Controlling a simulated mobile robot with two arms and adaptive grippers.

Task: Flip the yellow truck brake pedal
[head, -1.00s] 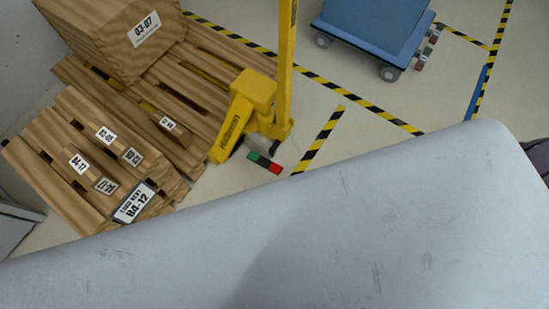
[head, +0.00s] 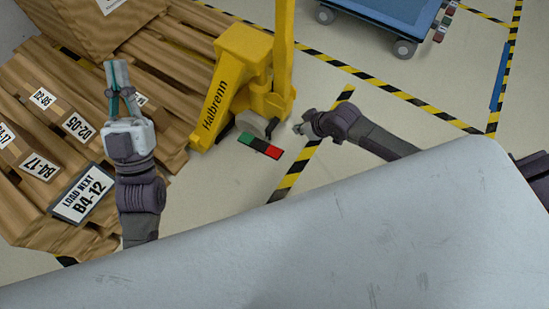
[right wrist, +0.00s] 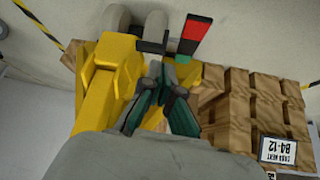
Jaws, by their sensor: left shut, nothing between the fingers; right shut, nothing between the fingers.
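The yellow pallet truck (head: 231,88), marked Halbrenn, stands at centre in the head view, and its yellow body also shows in the right wrist view (right wrist: 100,85). At its foot a pedal plate with green, black and red parts (head: 259,146) sticks out low over the floor; the right wrist view shows it too (right wrist: 190,37). My right gripper (head: 301,128) is shut and empty, just right of the pedal. In the right wrist view its fingertips (right wrist: 162,68) point at the dark pedal part; contact cannot be told. My left gripper (head: 114,78) is shut and empty above the pallets.
A blue cart (head: 396,10) stands at the back right. A large pale surface (head: 330,230) covers the foreground. Floor right of the truck is clear, with striped tape.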

